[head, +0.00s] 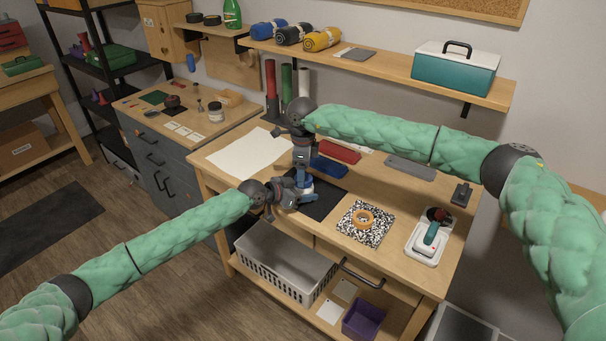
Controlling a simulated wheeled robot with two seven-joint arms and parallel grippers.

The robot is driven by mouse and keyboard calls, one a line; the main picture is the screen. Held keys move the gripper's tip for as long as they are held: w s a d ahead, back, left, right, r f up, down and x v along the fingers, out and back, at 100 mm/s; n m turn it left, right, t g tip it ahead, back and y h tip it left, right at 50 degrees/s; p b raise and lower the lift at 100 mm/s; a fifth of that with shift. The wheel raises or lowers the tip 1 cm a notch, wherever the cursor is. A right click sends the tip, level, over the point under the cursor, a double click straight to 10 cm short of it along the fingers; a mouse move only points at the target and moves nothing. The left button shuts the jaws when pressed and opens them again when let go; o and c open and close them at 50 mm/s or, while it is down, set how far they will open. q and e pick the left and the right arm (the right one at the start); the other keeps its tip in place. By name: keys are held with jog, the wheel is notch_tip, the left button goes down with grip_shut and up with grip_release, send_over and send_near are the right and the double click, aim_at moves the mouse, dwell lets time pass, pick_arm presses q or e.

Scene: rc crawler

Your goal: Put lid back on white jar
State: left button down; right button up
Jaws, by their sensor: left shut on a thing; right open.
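The white jar (306,184) is over the black mat (326,204) on the wooden workbench, mostly covered by my two grippers. My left gripper (301,195) reaches in from the left, low over the mat, and is shut on the jar's side, as far as I can see. My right gripper (303,176) points down from above, open, right over the jar. Its fingers hide the jar's top. I cannot make out the lid or tell whether it is on the jar.
A blue tray (328,168) and a red tray (339,152) lie behind the mat. A white paper sheet (245,154) is to the left. An orange ring (362,219) lies on a speckled board (348,231). A white holder (422,253) stands at the right.

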jog(key=shift+r, duration=1.4)
jog(key=shift+c, duration=0.4)
jog(key=shift+r, duration=0.2)
jog(key=shift+c, duration=0.9)
jog(key=shift+r+m, duration=0.7)
jog(key=shift+r, duration=0.85)
jog(key=shift+f, duration=4)
jog(key=shift+c, duration=0.4)
